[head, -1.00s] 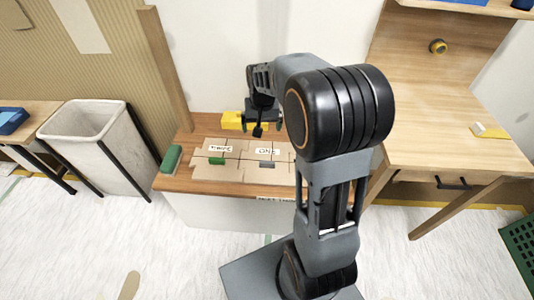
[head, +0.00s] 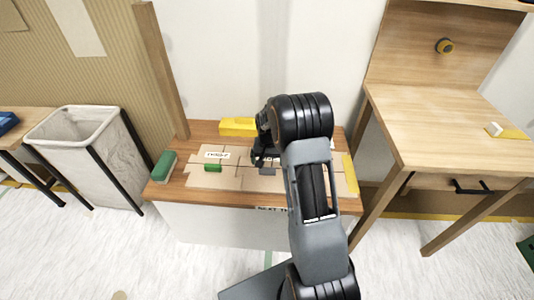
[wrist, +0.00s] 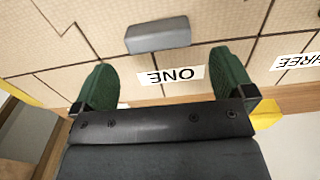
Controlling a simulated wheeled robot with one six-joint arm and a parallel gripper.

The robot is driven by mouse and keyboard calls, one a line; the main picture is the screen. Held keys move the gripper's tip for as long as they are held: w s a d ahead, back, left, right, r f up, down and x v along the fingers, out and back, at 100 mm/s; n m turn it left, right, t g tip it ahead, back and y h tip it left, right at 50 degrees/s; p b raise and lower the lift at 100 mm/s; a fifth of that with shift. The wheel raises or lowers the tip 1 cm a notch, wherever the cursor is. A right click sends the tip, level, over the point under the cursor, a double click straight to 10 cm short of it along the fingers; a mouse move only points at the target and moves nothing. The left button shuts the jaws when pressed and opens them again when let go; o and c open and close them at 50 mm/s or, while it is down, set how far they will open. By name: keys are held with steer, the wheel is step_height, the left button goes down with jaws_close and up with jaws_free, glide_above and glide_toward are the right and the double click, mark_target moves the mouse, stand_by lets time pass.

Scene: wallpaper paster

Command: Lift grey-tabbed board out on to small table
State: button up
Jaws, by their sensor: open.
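A flat pale board surface (head: 195,179) lies on the low wooden bench (head: 172,190), divided by dark jagged seams. A grey tab (head: 267,171) stands up from the piece labelled ONE; the wrist view shows this grey tab (wrist: 157,35) clearly. A green tab (head: 212,167) stands on the neighbouring piece to the left. My gripper (head: 262,160) is low over the grey-tabbed piece. In the wrist view my gripper (wrist: 166,75) is open and empty, its green fingertips either side of the ONE label, with the grey tab ahead of them. My arm hides the boards' right part.
A yellow block (head: 238,126) sits behind the boards, a green block (head: 163,166) at the bench's left end. A wooden table (head: 440,130) stands right, a smaller one (head: 38,135) far left, with a bin (head: 75,140) between. A wooden post (head: 160,70) rises behind the bench.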

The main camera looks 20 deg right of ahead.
mark_target(267, 168)
steer(key=shift+f+b, duration=0.5)
steer(key=shift+f, duration=1.8)
steer(key=shift+c, duration=0.3)
steer(key=c, duration=1)
steer(key=o, duration=0.4)
steer(key=c, duration=0.4)
steer(key=shift+o, duration=0.2)
steer(key=shift+r, duration=0.2)
steer(key=shift+r+p, duration=1.25)
steer(key=shift+r, duration=0.15)
